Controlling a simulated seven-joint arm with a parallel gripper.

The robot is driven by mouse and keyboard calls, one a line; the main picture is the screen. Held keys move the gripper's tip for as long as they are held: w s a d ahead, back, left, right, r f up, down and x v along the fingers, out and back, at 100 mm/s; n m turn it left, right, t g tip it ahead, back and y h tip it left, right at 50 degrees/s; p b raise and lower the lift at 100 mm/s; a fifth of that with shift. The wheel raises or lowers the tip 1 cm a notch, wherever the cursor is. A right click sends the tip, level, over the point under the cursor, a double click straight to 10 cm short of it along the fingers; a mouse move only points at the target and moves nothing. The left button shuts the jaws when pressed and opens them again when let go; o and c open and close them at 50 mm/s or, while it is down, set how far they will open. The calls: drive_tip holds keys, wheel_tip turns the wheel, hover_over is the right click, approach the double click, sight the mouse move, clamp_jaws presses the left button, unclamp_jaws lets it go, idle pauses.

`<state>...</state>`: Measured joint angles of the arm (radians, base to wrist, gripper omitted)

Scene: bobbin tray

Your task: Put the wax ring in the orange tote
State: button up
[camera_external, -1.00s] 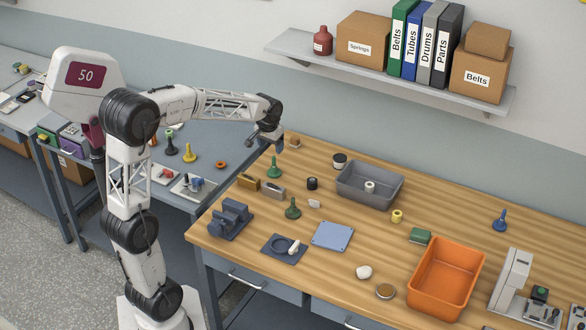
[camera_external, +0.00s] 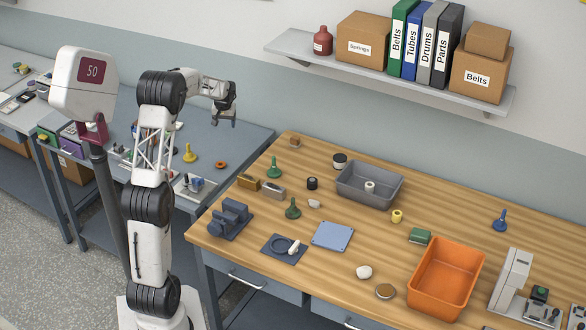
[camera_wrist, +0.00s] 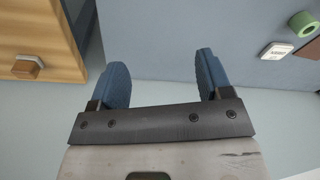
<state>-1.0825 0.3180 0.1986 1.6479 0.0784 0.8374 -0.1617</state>
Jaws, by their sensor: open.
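The orange tote (camera_external: 425,302) stands on the wooden table at the front right and looks empty. I cannot tell for certain which thing is the wax ring. A small orange ring (camera_external: 220,165) lies on the blue-grey bench at the left, and a round brown disc with a pale rim (camera_external: 385,291) lies left of the tote. My gripper (camera_external: 233,122) is raised over the far part of the blue-grey bench, well away from the tote. In the wrist view my gripper's two blue fingers (camera_wrist: 160,65) are apart with nothing between them.
A grey tray (camera_external: 347,189) holding a white spool (camera_external: 370,187) stands at the wooden table's back. A yellow spool (camera_external: 397,216), a green block (camera_external: 420,236) and a white lump (camera_external: 364,272) lie nearby. A wall shelf (camera_external: 400,87) hangs above. A tan block (camera_wrist: 27,67) sits near the table's corner.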

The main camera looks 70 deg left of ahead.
drive_tip(key=s+a+f+n, duration=0.2)
drive_tip(key=s+a+f, duration=0.1)
drive_tip(key=s+a, duration=0.7)
drive_tip(key=s+a+f+n, duration=0.2)
drive_tip(key=s+a+f, duration=0.2)
drive_tip(key=s+a, duration=0.6)
drive_tip(key=s, duration=0.4)
drive_tip(key=shift+s+a+f, duration=0.15)
drive_tip(key=shift+s+a, duration=0.1)
drive_tip(key=shift+a, duration=0.15)
drive_tip(key=shift+a+f, duration=0.15)
drive_tip(key=shift+f, duration=1.1)
drive_tip(key=shift+f, duration=0.1)
drive_tip(key=shift+a+f, duration=0.2)
drive_tip(key=shift+f, duration=2.3)
drive_tip(key=shift+c, duration=0.3)
drive_tip(key=c, duration=1)
